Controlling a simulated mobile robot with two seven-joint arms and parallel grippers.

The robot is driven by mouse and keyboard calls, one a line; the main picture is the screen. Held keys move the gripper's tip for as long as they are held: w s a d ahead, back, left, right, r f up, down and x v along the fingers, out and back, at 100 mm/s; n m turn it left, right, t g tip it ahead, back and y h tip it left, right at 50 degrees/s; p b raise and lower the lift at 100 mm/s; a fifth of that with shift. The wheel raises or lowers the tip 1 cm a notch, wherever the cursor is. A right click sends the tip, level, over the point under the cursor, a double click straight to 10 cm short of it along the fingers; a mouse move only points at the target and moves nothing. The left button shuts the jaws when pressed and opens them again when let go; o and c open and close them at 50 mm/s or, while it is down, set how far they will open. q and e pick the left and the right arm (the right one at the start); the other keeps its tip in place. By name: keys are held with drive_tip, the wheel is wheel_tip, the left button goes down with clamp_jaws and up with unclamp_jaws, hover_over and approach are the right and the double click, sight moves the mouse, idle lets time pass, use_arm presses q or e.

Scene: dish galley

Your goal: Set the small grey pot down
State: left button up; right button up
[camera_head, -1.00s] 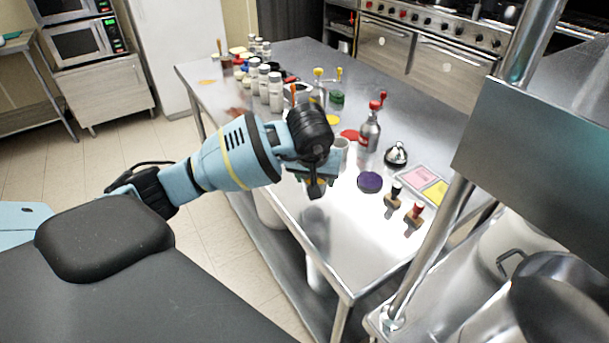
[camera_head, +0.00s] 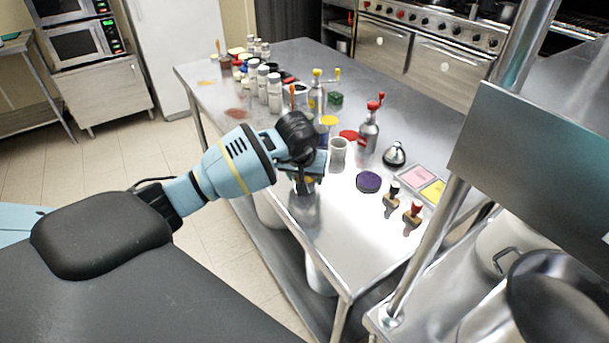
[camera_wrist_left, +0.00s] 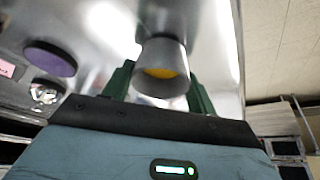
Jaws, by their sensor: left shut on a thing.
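A small grey pot (camera_wrist_left: 165,52) with yellow inside sits between the green fingers of my left gripper (camera_wrist_left: 160,88) in the left wrist view. The gripper is shut on it. In the head view my left gripper (camera_head: 306,184) points down over the near left part of the steel table (camera_head: 335,240). The pot is mostly hidden there by the gripper and blends with the shiny top. I cannot tell whether its base touches the table. My right gripper is not in view.
A purple disc (camera_head: 369,182), a bell (camera_head: 395,154), two stamps (camera_head: 391,194) (camera_head: 413,213) and a pink and yellow pad (camera_head: 423,183) lie to the right. Another grey cup (camera_head: 339,151) stands just behind the gripper. Bottles (camera_head: 274,92) stand farther back. The table's front corner is clear.

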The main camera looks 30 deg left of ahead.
use_arm(q)
drive_tip(key=shift+f, duration=0.15)
drive_tip(key=o, duration=1.1)
drive_tip(key=shift+r, duration=0.3)
drive_tip(key=v, duration=1.1)
drive_tip(key=shift+s+r+p, duration=0.2)
drive_tip(key=shift+r+p, duration=0.1)
drive_tip(key=shift+p, duration=0.05)
